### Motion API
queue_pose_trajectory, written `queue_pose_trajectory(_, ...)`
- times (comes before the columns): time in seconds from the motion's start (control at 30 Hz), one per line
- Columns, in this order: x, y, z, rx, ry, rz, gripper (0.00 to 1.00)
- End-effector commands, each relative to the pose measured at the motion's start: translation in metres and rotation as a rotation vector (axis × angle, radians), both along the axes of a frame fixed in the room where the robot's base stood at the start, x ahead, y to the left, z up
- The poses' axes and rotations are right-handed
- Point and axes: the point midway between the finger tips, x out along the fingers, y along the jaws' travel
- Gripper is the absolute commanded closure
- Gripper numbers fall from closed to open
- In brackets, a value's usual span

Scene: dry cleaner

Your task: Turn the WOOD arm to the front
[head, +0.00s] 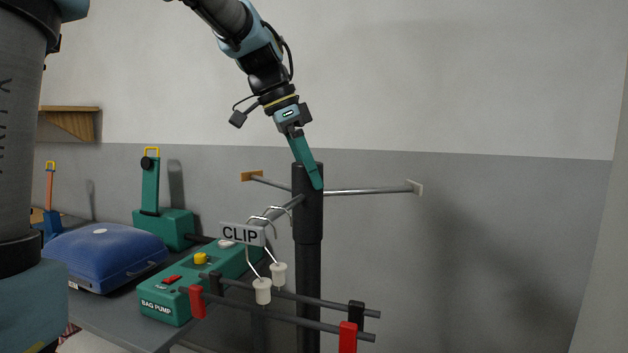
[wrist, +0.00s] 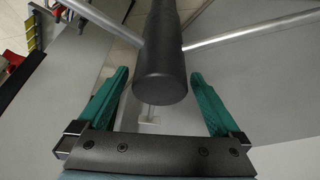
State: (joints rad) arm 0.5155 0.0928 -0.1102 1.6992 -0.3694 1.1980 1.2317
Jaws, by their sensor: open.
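A dark upright post (head: 307,225) carries several thin metal arms near its top. One arm ends in a wood-coloured plate (head: 251,176) and points back and left; I read no word on it. Another arm, with a grey CLIP sign (head: 240,234), points forward and left, with hooks and two white clips hanging by it. A third arm ends in a pale plate (head: 415,187) at the right. My gripper (wrist: 160,75) is open above the post. In the wrist view its teal fingers lie either side of the post's top, with gaps and nothing held.
A green bag pump (head: 185,290), a blue case (head: 105,255) and a green press-like device (head: 165,222) stand on the dark counter at the left. Two dark rails (head: 300,322) with red and black blocks run below the clips. The right side is clear up to the wall.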

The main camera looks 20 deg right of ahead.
Motion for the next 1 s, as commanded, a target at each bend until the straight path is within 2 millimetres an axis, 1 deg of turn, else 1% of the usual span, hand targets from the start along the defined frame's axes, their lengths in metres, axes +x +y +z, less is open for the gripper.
queue_pose_trajectory(0.1,-0.001,-0.006,-0.014,0.000,0.001,0.001,0.00)
queue_pose_trajectory(0.2,-0.002,-0.009,-0.022,0.000,0.000,0.001,0.00)
queue_pose_trajectory(0.33,-0.002,-0.011,-0.027,0.000,-0.001,0.001,0.00)
queue_pose_trajectory(0.57,-0.002,-0.011,-0.028,0.000,-0.001,0.002,0.00)
queue_pose_trajectory(0.67,-0.002,-0.011,-0.027,0.000,-0.001,0.002,0.10)
queue_pose_trajectory(1.0,-0.002,-0.011,-0.027,0.000,-0.001,0.002,0.48)
